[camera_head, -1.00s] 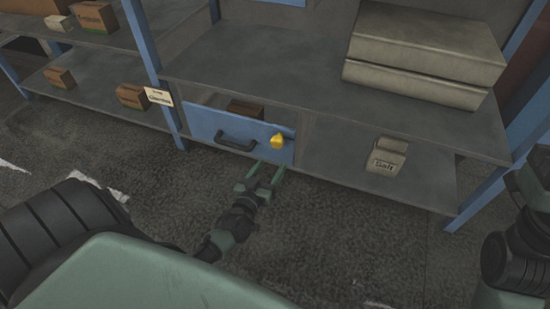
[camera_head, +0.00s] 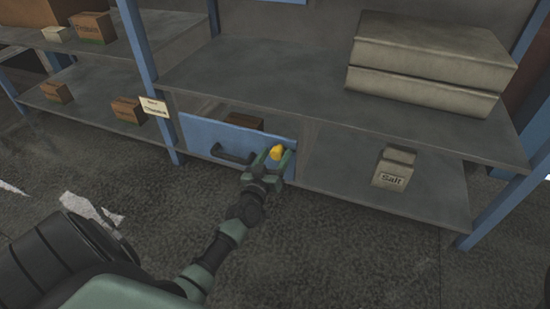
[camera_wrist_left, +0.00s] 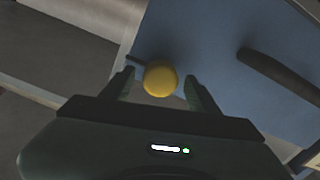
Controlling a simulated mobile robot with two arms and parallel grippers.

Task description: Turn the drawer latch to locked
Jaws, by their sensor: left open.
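The yellow drawer latch (camera_head: 276,152) is a small knob on the right part of the blue drawer front (camera_head: 205,132). It also shows as a round yellow knob in the left wrist view (camera_wrist_left: 160,78). My left gripper (camera_head: 273,160) is open at the latch, with one finger on each side of it. In the left wrist view the fingertips (camera_wrist_left: 158,84) flank the knob with a gap on both sides. The dark drawer handle (camera_head: 232,155) is left of the latch. My right gripper is not in view.
A brown box (camera_head: 244,121) shows behind the drawer front. A salt box (camera_head: 393,168) stands on the lower shelf to the right. Large pale blocks (camera_head: 430,60) lie on the upper shelf. A blue post (camera_head: 150,80) stands left of the drawer.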

